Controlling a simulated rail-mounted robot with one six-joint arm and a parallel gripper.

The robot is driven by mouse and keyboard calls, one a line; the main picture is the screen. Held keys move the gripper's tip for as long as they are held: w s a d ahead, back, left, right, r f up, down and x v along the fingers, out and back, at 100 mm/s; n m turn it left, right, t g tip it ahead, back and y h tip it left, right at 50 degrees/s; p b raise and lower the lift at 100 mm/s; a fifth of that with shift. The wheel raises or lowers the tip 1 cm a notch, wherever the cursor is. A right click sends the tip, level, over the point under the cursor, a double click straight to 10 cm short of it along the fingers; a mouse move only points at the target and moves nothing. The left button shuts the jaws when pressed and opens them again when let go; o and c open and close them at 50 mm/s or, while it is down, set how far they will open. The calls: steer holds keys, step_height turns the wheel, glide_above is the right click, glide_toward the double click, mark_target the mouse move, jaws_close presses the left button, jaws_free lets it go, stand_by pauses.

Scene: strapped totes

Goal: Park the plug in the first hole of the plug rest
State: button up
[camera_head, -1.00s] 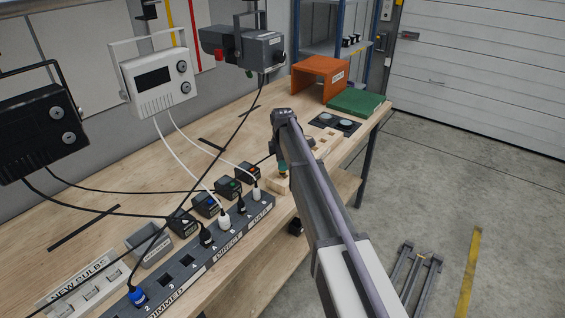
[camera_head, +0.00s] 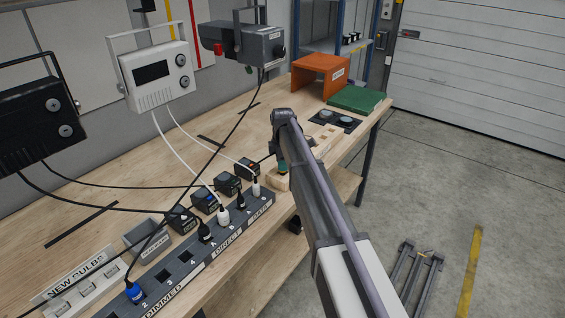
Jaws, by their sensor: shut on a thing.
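My gripper (camera_head: 283,167) points down at the near right part of the bench, shut on a plug that is mostly hidden by the fingers and my arm. A pale wooden block (camera_head: 275,183), which looks like the plug rest, lies right below it, beyond the end of the power strip. The gripper tip is at or just above the block's top. I cannot tell whether the plug is in a hole. A similar pale wooden part (camera_head: 327,136) with small dark openings shows on the far side of my arm; the arm covers what lies between.
The dark power strip (camera_head: 190,268) holds a blue plug (camera_head: 134,292) and several black and white plugs. Small boxes (camera_head: 228,184) stand behind it. An orange box (camera_head: 318,78) and green case (camera_head: 356,99) stand at the far end.

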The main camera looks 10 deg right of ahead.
steer(key=shift+f+b, duration=0.55)
steer(key=shift+f, duration=0.05)
steer(key=o, duration=1.1)
steer(key=shift+r, duration=0.1)
